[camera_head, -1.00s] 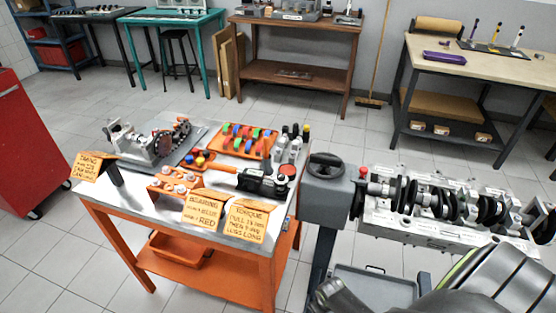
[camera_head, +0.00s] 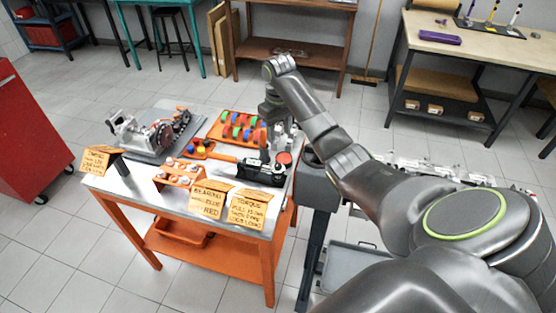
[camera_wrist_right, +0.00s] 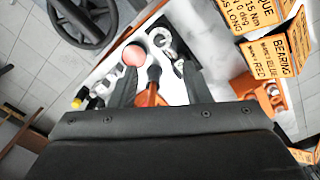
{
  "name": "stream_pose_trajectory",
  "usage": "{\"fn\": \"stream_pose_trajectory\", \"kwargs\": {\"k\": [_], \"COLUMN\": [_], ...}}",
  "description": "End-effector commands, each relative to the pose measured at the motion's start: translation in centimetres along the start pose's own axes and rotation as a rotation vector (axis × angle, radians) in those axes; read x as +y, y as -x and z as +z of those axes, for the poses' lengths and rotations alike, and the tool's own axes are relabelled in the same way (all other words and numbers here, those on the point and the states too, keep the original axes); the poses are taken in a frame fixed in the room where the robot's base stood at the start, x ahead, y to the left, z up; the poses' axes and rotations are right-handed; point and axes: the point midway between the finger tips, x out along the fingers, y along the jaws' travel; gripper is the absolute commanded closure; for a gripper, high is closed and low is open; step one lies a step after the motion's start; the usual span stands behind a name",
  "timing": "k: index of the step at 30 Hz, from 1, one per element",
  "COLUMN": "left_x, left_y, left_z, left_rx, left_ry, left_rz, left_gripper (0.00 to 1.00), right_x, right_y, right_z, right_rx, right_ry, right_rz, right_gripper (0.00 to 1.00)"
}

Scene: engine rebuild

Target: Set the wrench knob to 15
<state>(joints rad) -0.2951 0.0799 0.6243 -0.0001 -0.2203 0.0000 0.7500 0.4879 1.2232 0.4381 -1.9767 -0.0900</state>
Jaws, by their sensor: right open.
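The wrench unit (camera_head: 262,172) is a black block with an orange handle, lying on the metal-topped cart. A round red disc (camera_head: 285,158) stands at its right end; I cannot tell whether this is the knob, and no setting is readable. My right gripper (camera_head: 272,140) points down just behind the unit, partly hidden by its own wrist. In the right wrist view the open, empty fingers (camera_wrist_right: 160,70) straddle the orange handle (camera_wrist_right: 150,96) and a dark shaft. The red disc (camera_wrist_right: 133,55) and a pale ring (camera_wrist_right: 160,38) lie just beyond the fingertips. My left gripper is out of view.
Orange cards, one a torque card (camera_head: 248,207), stand along the cart's front. An orange tray of coloured parts (camera_head: 222,135) and a grey engine fixture (camera_head: 135,135) lie behind and left. A handwheel (camera_wrist_right: 85,20) is close to the right gripper.

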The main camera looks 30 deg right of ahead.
Motion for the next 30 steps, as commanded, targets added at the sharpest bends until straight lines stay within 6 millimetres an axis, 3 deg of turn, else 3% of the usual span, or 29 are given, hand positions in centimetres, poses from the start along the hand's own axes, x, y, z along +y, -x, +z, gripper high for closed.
{"fn": "stream_pose_trajectory", "kwargs": {"k": [1, 5, 11, 17, 30], "left_x": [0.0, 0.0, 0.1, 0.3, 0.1], "left_y": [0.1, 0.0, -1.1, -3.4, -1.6], "left_z": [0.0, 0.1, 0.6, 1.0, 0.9], "left_rx": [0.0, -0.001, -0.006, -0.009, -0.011], "left_ry": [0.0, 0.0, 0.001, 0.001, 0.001], "left_rz": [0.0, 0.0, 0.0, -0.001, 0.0], "left_gripper": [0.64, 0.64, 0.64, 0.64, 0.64], "right_x": [0.3, 0.6, 0.6, 0.5, 0.3], "right_y": [1.3, 2.8, 1.9, -0.4, -9.4], "right_z": [-0.6, -1.3, -1.3, -1.3, -1.1], "right_rx": [-0.003, -0.009, -0.013, -0.011, -0.016], "right_ry": [-0.004, -0.007, -0.007, -0.007, -0.008], "right_rz": [-0.007, -0.021, -0.024, -0.023, -0.025], "right_gripper": [0.56, 0.56, 0.56, 0.56, 0.56]}}
